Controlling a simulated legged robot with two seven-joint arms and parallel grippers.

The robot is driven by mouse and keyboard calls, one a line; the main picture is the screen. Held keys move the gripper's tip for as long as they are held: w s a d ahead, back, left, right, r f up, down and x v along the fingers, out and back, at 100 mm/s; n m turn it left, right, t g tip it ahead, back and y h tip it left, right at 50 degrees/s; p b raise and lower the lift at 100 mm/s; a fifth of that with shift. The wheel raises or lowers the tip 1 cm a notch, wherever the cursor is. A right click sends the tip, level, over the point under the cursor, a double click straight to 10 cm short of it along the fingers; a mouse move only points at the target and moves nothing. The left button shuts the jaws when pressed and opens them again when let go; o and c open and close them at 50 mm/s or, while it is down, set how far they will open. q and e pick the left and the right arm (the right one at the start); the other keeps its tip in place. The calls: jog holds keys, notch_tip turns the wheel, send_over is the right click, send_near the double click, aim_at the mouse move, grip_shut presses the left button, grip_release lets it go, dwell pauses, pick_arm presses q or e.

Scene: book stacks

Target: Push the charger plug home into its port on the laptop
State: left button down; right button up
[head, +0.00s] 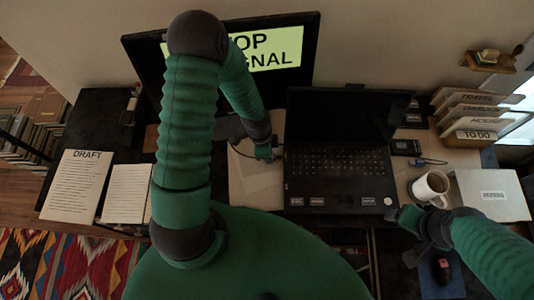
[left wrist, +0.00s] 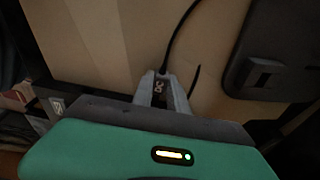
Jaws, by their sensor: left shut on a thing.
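The open black laptop (head: 337,188) sits on the desk, its screen up and dark. My left gripper (head: 272,152) is beside the laptop's left side, near the hinge end. In the left wrist view its two grey fingers (left wrist: 160,92) are shut on the charger plug (left wrist: 158,88), a dark piece marked DC. A thin black cable (left wrist: 175,38) runs up from the plug. The port itself does not show, and I cannot tell whether the plug touches the laptop. My right gripper (head: 404,234) is open and empty near the laptop's front right corner, below the mug.
A white mug (head: 429,187) stands right of the laptop, with a white box (head: 492,194) beyond it. A monitor (head: 275,48) stands behind. A small black device (head: 405,147) with a blue-ended cable lies on the right. Papers (head: 77,186) lie on the left.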

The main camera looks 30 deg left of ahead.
pick_arm(q)
jog(key=shift+w+d, duration=0.35)
jog(key=shift+d, duration=0.2)
jog(key=shift+w+d, duration=0.35)
jog(key=shift+d, duration=0.2)
jog(key=c, duration=1.2)
grip_release()
jog(key=shift+c, duration=0.2)
notch_tip(320, 180, up, 16)
jog(key=s+a+p, duration=0.1)
jog(key=a+p, duration=0.1)
jog(key=p, duration=0.1)
jog(key=shift+s+a+r, duration=0.2)
jog(key=shift+r, duration=0.05)
